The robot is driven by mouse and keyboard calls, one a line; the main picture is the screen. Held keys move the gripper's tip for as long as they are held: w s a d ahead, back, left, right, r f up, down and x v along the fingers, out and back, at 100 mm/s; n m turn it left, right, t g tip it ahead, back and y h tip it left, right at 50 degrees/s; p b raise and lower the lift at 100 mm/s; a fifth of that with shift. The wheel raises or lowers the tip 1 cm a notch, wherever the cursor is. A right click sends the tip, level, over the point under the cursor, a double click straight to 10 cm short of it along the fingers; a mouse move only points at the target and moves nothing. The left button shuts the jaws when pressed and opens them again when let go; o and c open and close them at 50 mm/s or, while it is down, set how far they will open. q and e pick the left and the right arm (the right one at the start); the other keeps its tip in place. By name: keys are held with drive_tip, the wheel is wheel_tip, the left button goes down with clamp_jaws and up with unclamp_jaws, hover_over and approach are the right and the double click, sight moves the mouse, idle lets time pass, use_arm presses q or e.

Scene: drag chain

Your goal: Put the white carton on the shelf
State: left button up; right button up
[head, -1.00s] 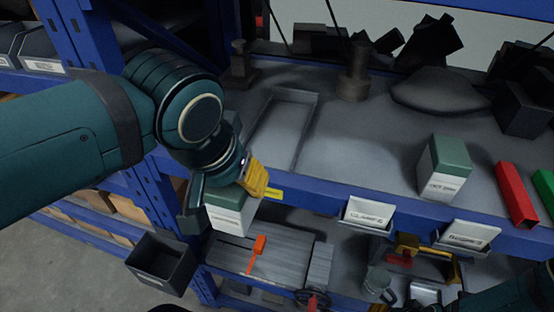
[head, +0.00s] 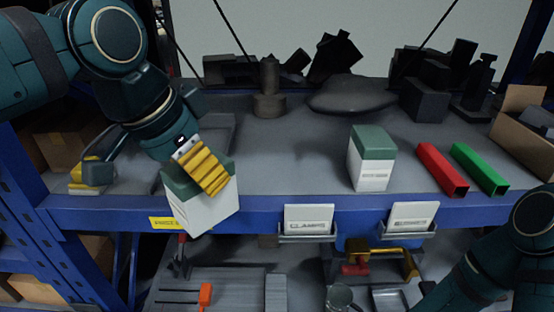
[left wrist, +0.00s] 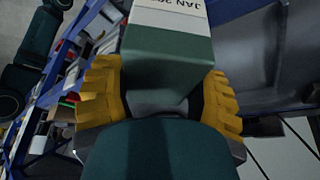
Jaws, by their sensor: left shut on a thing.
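The white carton (head: 205,208) with a green top is in my left gripper (head: 200,178). It is tilted and overlaps the blue front edge of the shelf (head: 265,208) in the head view; whether it touches the edge I cannot tell. In the left wrist view the carton (left wrist: 165,45) sits between the two yellow finger pads of my left gripper (left wrist: 160,100), its printed white side at the top. A similar white carton with a green top (head: 371,160) stands upright on the shelf. My right arm shows at lower right, but its gripper is not visible.
A red bar (head: 442,170) and a green bar (head: 480,168) lie right of the standing carton. Dark parts line the back of the shelf. Label holders (head: 309,222) hang on the front edge. Bare shelf surface (head: 295,150) lies between the held and standing cartons.

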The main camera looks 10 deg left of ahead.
use_arm(q)
drive_tip(key=w+d, duration=0.2)
drive_tip(key=w, duration=0.2)
drive_tip(key=w+d+f, duration=0.1)
drive_tip(key=w+d, duration=0.2)
drive_tip(key=w, duration=0.2)
drive_tip(key=w+d+b, duration=0.1)
drive_tip(key=w+d, duration=0.2)
drive_tip(key=w, duration=0.1)
drive_tip(key=shift+w+d+f, duration=0.15)
drive_tip(key=shift+w+f, duration=0.1)
drive_tip(key=shift+f, duration=0.1)
drive_tip(key=shift+s+r, duration=0.1)
drive_tip(key=o, duration=1.3)
drive_tip(key=shift+f, duration=0.2)
drive_tip(key=shift+r, duration=0.1)
